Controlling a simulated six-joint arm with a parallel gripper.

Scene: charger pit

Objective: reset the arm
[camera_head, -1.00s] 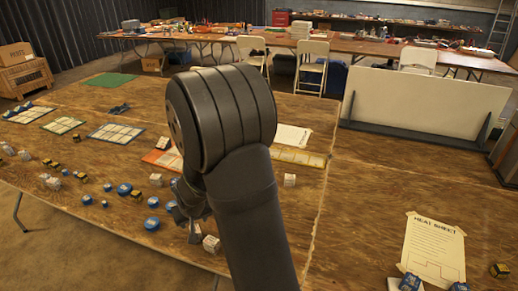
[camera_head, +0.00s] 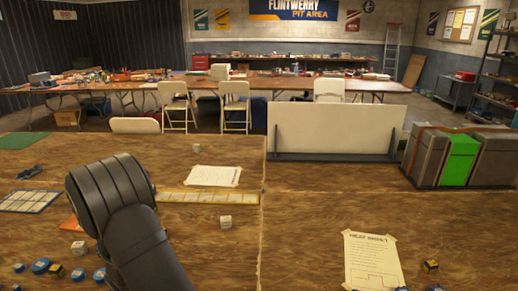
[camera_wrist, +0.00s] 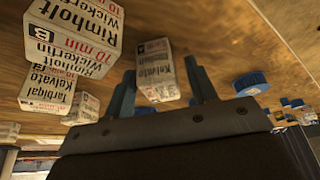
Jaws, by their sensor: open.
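My arm (camera_head: 110,195) stands at the lower left in the head view, over the wooden table (camera_head: 330,215). The head view does not show my gripper; the arm hides that spot or it is out of frame. In the wrist view my gripper (camera_wrist: 159,68) is open, with its two grey-blue fingers apart. A white printed box (camera_wrist: 154,70) shows between the fingers. I cannot tell whether it touches them. A larger printed box (camera_wrist: 75,35) and smaller boxes (camera_wrist: 47,90) are at the left of that view.
Blue round pieces (camera_head: 40,266) and white cubes (camera_head: 225,222) lie on the table. A taped sheet (camera_head: 372,262) lies at the right front. A white panel (camera_head: 335,130) stands on the far edge, with grey and green bins (camera_head: 458,160) right of it. Bare wood lies between.

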